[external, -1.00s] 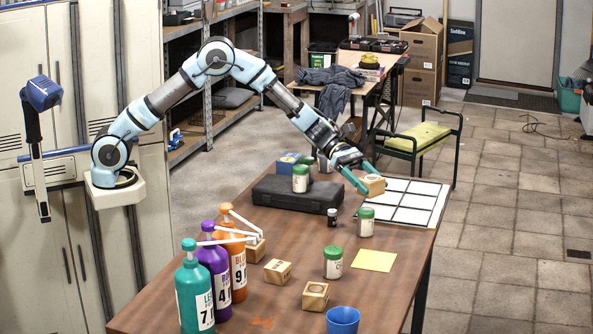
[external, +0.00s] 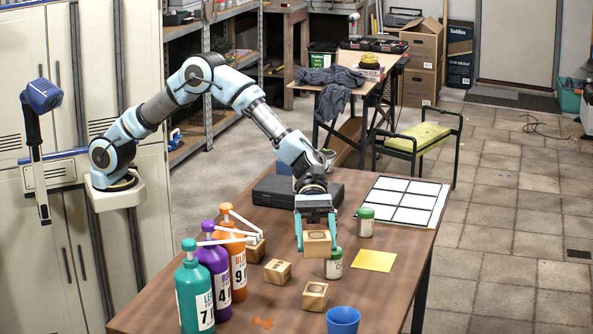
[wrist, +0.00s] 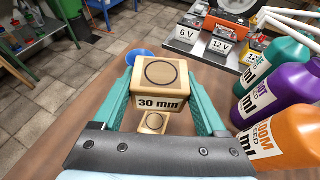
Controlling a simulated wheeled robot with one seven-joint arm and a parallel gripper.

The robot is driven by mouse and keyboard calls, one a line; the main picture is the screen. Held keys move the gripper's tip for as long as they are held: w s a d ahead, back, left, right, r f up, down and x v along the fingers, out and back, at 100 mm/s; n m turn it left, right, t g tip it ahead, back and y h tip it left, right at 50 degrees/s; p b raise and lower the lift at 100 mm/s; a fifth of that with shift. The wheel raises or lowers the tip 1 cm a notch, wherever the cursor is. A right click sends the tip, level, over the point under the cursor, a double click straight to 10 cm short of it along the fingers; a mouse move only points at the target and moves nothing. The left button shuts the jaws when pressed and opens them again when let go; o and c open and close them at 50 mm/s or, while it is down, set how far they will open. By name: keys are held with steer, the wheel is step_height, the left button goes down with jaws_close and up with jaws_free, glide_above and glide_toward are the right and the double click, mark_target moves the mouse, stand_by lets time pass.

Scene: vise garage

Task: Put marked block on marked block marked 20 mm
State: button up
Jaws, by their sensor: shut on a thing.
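My gripper (external: 317,246) is shut on a wooden block (external: 319,238) and holds it above the table. In the wrist view this block (wrist: 165,73) shows a circle on top and the label "30 mm", between the teal fingers of my gripper (wrist: 163,92). A second wooden block with a circle on top (wrist: 153,122) lies below it in the wrist view.
A green-lidded jar (external: 334,266) stands close beside the held block; another (external: 366,222) is behind. A blue cup (external: 343,319), yellow sheet (external: 373,260), black case (external: 272,192) and white grid (external: 431,214) are around.

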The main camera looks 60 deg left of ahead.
mark_target(316, 287)
step_height(316, 287, down, 9)
steer(key=shift+p, duration=0.6)
steer(key=shift+f, duration=0.15)
steer(key=o, duration=1.3)
